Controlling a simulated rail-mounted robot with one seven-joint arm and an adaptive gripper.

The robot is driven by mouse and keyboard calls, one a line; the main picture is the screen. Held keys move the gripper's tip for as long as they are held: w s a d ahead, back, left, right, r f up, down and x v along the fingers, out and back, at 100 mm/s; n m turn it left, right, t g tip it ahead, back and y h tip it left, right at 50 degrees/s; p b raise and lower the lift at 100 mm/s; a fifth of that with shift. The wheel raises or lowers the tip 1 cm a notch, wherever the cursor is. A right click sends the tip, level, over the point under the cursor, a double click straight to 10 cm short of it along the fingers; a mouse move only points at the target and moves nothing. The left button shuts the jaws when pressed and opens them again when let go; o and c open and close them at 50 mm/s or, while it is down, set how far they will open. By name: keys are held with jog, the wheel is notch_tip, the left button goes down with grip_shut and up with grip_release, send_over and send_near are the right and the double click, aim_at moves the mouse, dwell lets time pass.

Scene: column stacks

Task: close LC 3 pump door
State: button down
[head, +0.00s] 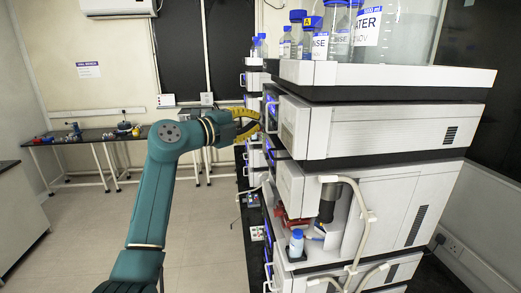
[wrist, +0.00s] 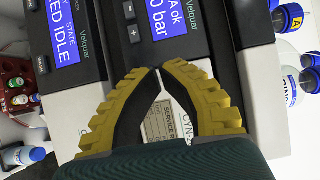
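The near stack holds a white module (head: 390,128) with a vented side and a front handle (head: 270,116), just right of my gripper (head: 258,120). In the wrist view, a dark panel has a blue screen (wrist: 173,20) reading "bar", as on a pump. A second blue screen (wrist: 62,32) reading "IDLE" is left of it. My gripper's yellow fingers (wrist: 159,70) meet at the tips in front of these panels, with nothing seen between the tips. A service label (wrist: 158,122) shows through the gap behind them. Contact with a door, its number and how far it stands open cannot be told.
Bottles stand in a white top tray (head: 400,75). Below, an open bay holds a blue-capped bottle (head: 296,245) and red parts (head: 290,220), with pale tubing (head: 355,220) in front. More modules line up behind. The floor (head: 205,240) right of my arm is clear.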

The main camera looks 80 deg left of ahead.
jog(key=s+a, duration=0.5)
jog(key=s, duration=0.6)
jog(key=shift+b, duration=0.35)
